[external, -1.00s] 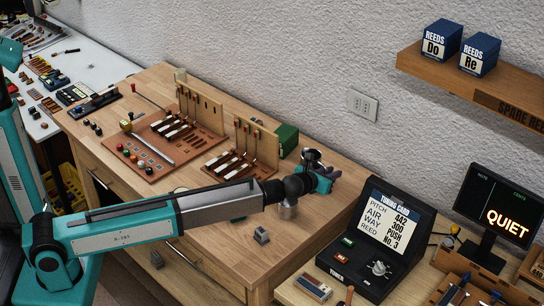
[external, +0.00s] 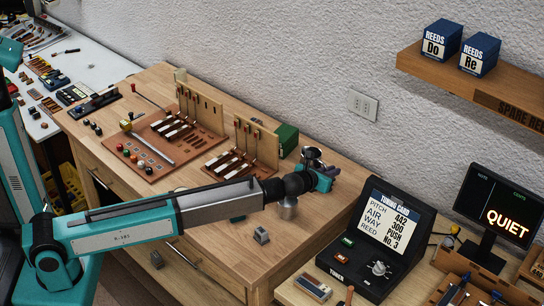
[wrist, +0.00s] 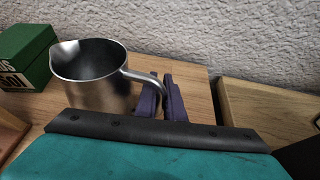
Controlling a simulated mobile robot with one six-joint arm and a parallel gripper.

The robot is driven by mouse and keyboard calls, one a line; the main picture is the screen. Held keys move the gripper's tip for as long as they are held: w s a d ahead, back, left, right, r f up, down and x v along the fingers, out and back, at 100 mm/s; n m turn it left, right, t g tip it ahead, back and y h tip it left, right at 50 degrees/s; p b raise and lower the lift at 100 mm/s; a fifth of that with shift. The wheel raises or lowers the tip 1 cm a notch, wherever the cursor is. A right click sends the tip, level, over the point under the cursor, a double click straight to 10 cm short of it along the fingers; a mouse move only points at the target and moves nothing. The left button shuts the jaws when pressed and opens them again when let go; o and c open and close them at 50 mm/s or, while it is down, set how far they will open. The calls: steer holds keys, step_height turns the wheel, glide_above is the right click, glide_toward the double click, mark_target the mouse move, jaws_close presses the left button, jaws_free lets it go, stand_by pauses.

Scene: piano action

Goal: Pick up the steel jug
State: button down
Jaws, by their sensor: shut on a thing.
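The steel jug (external: 312,156) is a shiny metal vessel with a pouring lip, near the wall on the wooden workbench's right part. In the wrist view the jug (wrist: 92,85) is upright, with its open mouth up and its handle to the right. My gripper (external: 332,173) is at the jug's right side in the external view. In the wrist view its dark purple fingers (wrist: 166,98) are closed around the jug's handle. My wrist hides the jug's lower part, so I cannot clearly see the gap between its base and the bench.
A green box (external: 287,140) stands left of the jug, close to the wall. Wooden racks (external: 257,146) with red-tipped parts are farther left. A black tuner (external: 380,235) stands on the lower right bench. A small grey block (external: 261,236) lies at the bench front.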

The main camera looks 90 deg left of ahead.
step_height(320, 180, up, 9)
stand_by(1.1)
steer(key=shift+r, duration=0.3)
stand_by(0.6)
